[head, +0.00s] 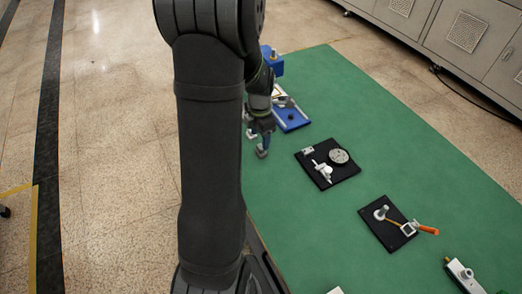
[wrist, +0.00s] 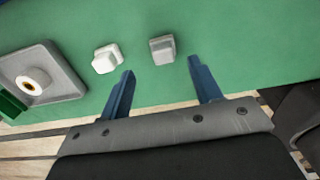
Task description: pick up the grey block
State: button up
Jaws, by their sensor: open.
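The grey block (wrist: 162,48) sits on the green mat, just beyond the fingertips in the wrist view and roughly between their lines. In the head view a small grey piece (head: 262,154) shows right below my gripper (head: 265,142), and it appears to be the same block. My gripper (wrist: 161,68), with two blue fingers, is open and nothing is between the fingers. It points down at the mat near its left edge in the head view. I cannot tell the exact height gap to the block.
A white block (wrist: 106,59) sits left of the grey block, near the left finger. A grey square plate with a ringed hole (wrist: 62,90) is farther left. In the head view, a blue board (head: 293,120) and black boards (head: 345,172) (head: 378,236) hold parts. Green mat (head: 400,150) is clear between them.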

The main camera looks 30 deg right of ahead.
aim_at(261, 146)
jog(key=shift+s+f, duration=0.15)
jog(key=shift+f, duration=1.2)
jog(key=shift+s+f, duration=0.1)
jog(key=shift+f, duration=1.2)
jog(key=c, duration=1.1)
